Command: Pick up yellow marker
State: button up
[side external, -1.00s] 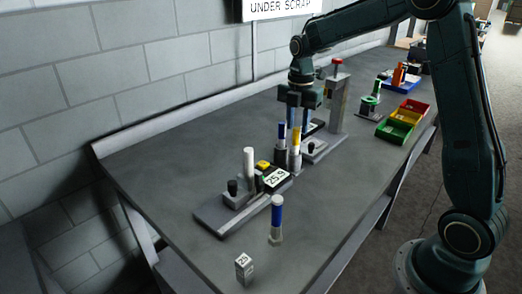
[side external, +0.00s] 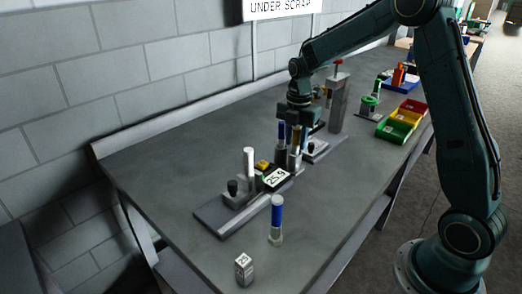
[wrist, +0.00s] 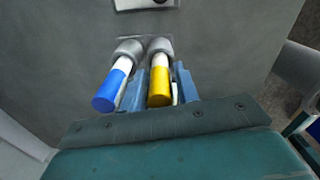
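The yellow marker (wrist: 159,88) stands in a grey holder, its yellow end up and a white band below it. In the side external view the yellow marker (side external: 296,139) is partly hidden by my gripper (side external: 297,142). My gripper (wrist: 160,72) is open, pointing down, with one blue finger on each side of the yellow marker. The left finger is in the narrow space between it and a blue marker (wrist: 112,88). A small gap seems to show beside the yellow marker; contact is unclear.
The blue marker (side external: 281,131) stands close beside the yellow one.

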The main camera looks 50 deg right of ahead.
grip_shut()
jog(key=shift+r, duration=0.15)
notch_tip(320, 180, up, 20)
dwell(0.8)
jog(key=shift+a, duration=0.1)
dwell(0.5)
jog(key=w+a+f+n, duration=0.1)
jog(key=a+n, duration=0.5)
jog(key=a, duration=1.1)
jog(key=shift+w+a, duration=0.15)
jog(key=shift+w, duration=0.1)
